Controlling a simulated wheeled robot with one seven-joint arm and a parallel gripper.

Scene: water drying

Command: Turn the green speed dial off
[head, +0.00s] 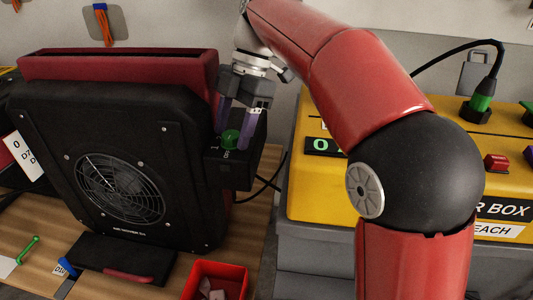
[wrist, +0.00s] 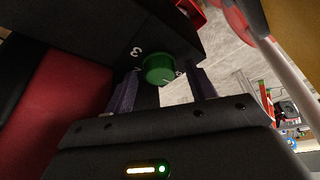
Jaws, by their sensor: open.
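The green speed dial (head: 230,139) sits on top of a black control box (head: 238,172) on the right side of the black fan unit (head: 122,150). In the wrist view the green dial (wrist: 159,69) shows white markings around it, including a 3. My gripper (head: 234,128) points down over the dial, with its purple fingers on either side. It also shows in the wrist view (wrist: 163,82), fingers apart with the dial between and just beyond them. I cannot tell whether the fingers touch the dial. The gripper is open.
A red bin (head: 232,276) is on the wooden table in front of the control box. A black cable runs behind the control box.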

